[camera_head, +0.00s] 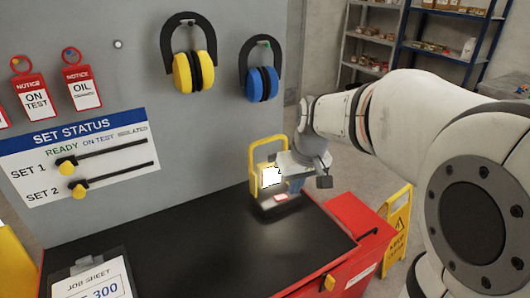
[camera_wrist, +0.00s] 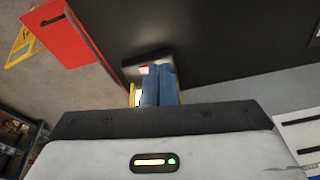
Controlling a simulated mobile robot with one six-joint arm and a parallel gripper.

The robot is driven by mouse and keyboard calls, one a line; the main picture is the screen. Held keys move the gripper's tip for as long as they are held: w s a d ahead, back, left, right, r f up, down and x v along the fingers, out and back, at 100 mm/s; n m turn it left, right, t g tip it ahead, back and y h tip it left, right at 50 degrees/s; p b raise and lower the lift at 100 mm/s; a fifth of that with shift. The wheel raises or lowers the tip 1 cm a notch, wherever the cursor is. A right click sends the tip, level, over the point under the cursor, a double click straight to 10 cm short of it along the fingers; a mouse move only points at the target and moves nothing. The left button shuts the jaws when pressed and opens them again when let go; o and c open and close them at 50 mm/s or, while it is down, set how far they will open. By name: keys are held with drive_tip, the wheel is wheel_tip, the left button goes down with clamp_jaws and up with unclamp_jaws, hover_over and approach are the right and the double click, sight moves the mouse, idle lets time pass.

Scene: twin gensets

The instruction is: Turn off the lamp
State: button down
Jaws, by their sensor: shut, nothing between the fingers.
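The lamp (camera_head: 257,182) is a yellow work light with a tall loop handle, standing on the black bench top. Its face is bright white, so it is lit, and light falls on the bench before it. A dark base with a small red-and-white switch (camera_head: 281,197) lies at its foot. My gripper (camera_head: 294,187) is just right of the lamp face, pointing down close to the base. In the wrist view my blue fingers (camera_wrist: 160,75) are together and empty, beside the switch (camera_wrist: 144,70). They partly hide the lamp; whether they touch the switch I cannot tell.
The black bench top (camera_head: 190,235) is clear left of the lamp; a job sheet (camera_head: 92,280) lies at its front left. A grey board behind holds yellow earmuffs (camera_head: 194,72), blue earmuffs (camera_head: 262,82) and status sliders. A yellow floor sign (camera_head: 397,225) stands at right.

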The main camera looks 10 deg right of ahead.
drive_tip(key=w+d+f+n, duration=0.2)
drive_tip(key=w, duration=1.1)
drive_tip(key=shift+w+f+y+p, duration=0.3)
drive_tip(key=shift+w+y, duration=0.1)
drive_tip(key=p, duration=0.2)
hover_over(278, 196)
drive_tip(key=f, duration=0.8)
drive_tip(key=s+f, duration=0.1)
drive_tip(key=f, duration=0.2)
drive_tip(key=shift+d+f, duration=0.35)
drive_tip(key=shift+f, duration=0.05)
drive_tip(key=shift+x, duration=0.9)
drive_tip(key=shift+s, duration=0.2)
drive_tip(key=shift+f, duration=0.1)
